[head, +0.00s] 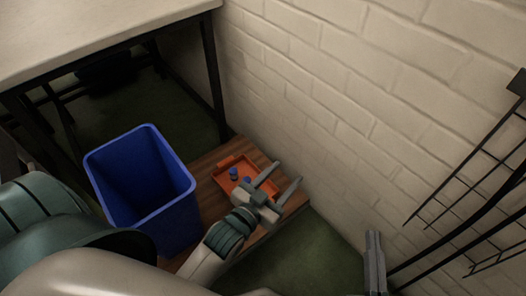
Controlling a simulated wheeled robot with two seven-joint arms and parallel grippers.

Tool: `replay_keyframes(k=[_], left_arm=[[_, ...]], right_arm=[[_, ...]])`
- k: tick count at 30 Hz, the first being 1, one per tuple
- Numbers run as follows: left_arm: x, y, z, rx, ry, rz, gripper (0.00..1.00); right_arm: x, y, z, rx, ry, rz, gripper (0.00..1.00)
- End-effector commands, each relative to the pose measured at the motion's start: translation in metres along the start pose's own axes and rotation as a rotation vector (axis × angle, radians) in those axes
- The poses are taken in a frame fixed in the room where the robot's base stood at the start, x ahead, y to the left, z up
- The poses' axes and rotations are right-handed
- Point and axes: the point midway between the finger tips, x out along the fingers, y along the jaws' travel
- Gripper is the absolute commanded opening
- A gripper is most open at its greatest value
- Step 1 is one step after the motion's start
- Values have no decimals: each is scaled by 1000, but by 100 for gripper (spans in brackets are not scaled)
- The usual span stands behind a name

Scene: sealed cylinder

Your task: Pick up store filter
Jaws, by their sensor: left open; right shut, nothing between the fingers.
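An orange tray (225,165) lies on a low wooden surface by the brick wall. Small blue items sit in it, one blue item (234,173) near its middle and another blue item (246,181) close to my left gripper. I cannot tell whether either is the filter. My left gripper (288,172) is open, with its fingers over the tray's right side, pointing up and right in the picture. Nothing shows between its fingers. It hides part of the tray. My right gripper (374,235) is shut and empty at the lower right, well apart from the tray.
A blue bin (165,215) stands left of the tray, near my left arm. The wooden surface (210,198) holds the tray. A pale-topped table (90,30) with dark legs is at upper left. A black wire rack (470,210) is at right. Green floor (300,250) is clear between.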

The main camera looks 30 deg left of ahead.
Motion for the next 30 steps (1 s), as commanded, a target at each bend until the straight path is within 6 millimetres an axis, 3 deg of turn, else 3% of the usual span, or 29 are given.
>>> replay_keyframes(k=[5, 9, 12, 15, 18, 23, 30], left_arm=[[45, -72, 24, 22, -124, -157, 49], [76, -144, 49, -11, -274, -319, 49], [89, -196, 70, -75, -405, -444, 49], [94, -236, 92, -173, -541, -553, 49], [94, -260, 112, -295, -680, -640, 49], [91, -264, 137, -523, -908, -719, 49], [91, -218, 146, -808, -1196, -708, 49]], right_arm=[[-1, -1, -6, 2, 16, -1, 0], [-2, -1, -8, 2, 19, -1, 0], [-2, -1, -8, 2, 19, -1, 0], [-2, -1, -8, 2, 19, -1, 0], [-2, -1, -8, 2, 19, -1, 0], [-1, -1, -7, 2, 18, -1, 0], [-1, -1, -7, 2, 18, -1, 0]])
